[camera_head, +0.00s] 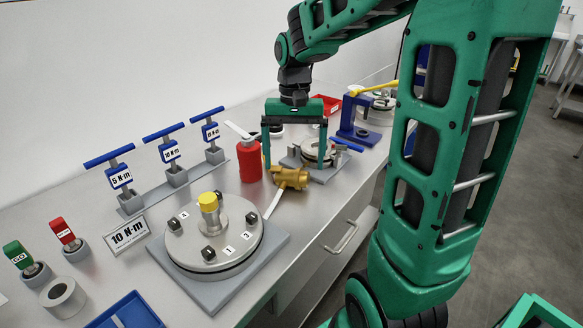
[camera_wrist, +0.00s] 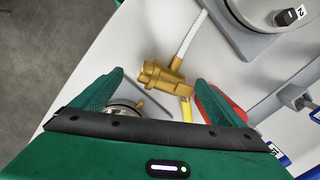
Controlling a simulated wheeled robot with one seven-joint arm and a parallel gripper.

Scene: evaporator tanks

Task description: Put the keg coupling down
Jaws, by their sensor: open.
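The brass keg coupling (camera_head: 290,179) lies on the bench beyond the round lidded tank, near the bench's front edge. A pale hose runs from it, and it also shows in the wrist view (camera_wrist: 162,78) with a yellow piece beside it. My gripper (camera_head: 294,160) is open above and around the coupling, pointing down. In the wrist view its two fingers (camera_wrist: 158,80) stand apart, with the coupling just ahead of the gap between them. I see no finger closed on the coupling.
A red bottle (camera_head: 249,160) stands close to the left finger. A smaller lidded fixture (camera_head: 318,152) stands right behind. The large round lid (camera_head: 215,240) on its grey plate is in front. Blue T-handled torque tools (camera_head: 120,176) stand at left. The bench's front edge is close.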

